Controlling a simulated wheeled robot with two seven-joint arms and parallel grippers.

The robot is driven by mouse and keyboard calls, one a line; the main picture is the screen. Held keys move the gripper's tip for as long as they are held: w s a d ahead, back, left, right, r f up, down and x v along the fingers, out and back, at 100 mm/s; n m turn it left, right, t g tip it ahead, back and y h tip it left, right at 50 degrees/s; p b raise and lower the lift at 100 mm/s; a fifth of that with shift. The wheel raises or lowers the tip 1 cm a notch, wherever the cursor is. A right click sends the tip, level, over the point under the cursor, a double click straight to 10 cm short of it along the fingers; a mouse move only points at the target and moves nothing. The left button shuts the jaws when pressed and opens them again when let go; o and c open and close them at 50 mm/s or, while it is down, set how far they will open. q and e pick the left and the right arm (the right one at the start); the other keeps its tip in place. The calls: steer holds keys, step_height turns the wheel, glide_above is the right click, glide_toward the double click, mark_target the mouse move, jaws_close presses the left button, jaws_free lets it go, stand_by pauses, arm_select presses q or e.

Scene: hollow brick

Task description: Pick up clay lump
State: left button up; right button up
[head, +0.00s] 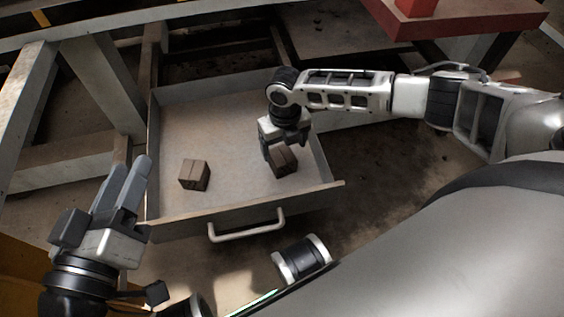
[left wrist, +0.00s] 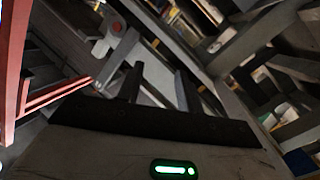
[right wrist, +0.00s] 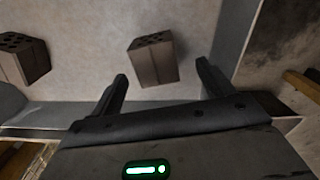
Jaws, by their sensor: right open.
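Two brown blocks lie in the open drawer (head: 228,120), and I cannot tell by look which is called the clay lump. One block (head: 284,162) is under my right gripper (head: 280,150), partly hidden by it. In the right wrist view this block (right wrist: 152,60) sits just beyond and between the fingertips of my right gripper (right wrist: 160,78), which is open and empty. It has holes in its top. The other block (head: 194,175) lies to the left; it also shows in the right wrist view (right wrist: 22,60). My left gripper (head: 125,180) is open and empty, left of the drawer.
The drawer's front wall with a pale handle (head: 246,226) faces me. A red-topped table (head: 455,18) stands at the back right. Grey beams (head: 60,160) stand at the left. The drawer floor around the blocks is clear.

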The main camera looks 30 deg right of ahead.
mark_target(282, 155)
steer(key=f, duration=0.1)
steer(key=f+b, duration=0.1)
steer(key=f, duration=0.1)
steer(key=f+b, duration=0.1)
steer(key=shift+a+f, duration=0.3)
steer(key=c, duration=1.2)
arm_select(q)
steer(key=r+m+t, duration=0.1)
steer(key=w+r+m+t+h, duration=0.1)
steer(key=r, duration=0.1)
steer(key=w+r+m+t, duration=0.1)
steer(key=shift+a+r+h, duration=0.4)
arm_select(e)
steer(key=shift+o, duration=0.2)
steer(key=shift+r, duration=0.15)
